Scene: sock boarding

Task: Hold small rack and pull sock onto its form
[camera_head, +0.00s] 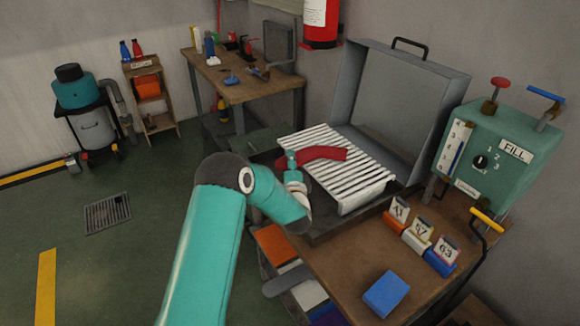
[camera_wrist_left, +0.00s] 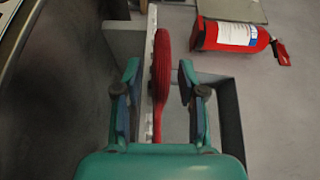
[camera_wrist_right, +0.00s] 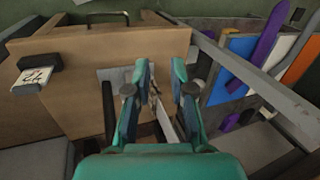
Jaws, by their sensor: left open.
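The red sock (camera_head: 325,154) lies bent on the white slatted rack (camera_head: 355,188), inside the open grey case. My left gripper (camera_head: 291,162) is at the rack's left edge, by the sock's near end. In the left wrist view the sock (camera_wrist_left: 161,65) runs lengthwise between the open fingers (camera_wrist_left: 159,92), with a gap on both sides. The rack's white edge (camera_wrist_left: 149,60) is beside it. My right gripper is outside the head view. In its wrist view the fingers (camera_wrist_right: 161,88) stand apart, with a thin pale piece visible between them; I cannot tell what it is.
The case's raised lid (camera_head: 400,105) stands behind the rack. A green FILL box (camera_head: 510,125) is at right. Numbered colored blocks (camera_head: 416,240) and a blue block (camera_head: 386,293) are on the wooden table (camera_head: 340,270). Under its left side is a bin of colored pieces (camera_wrist_right: 245,70).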

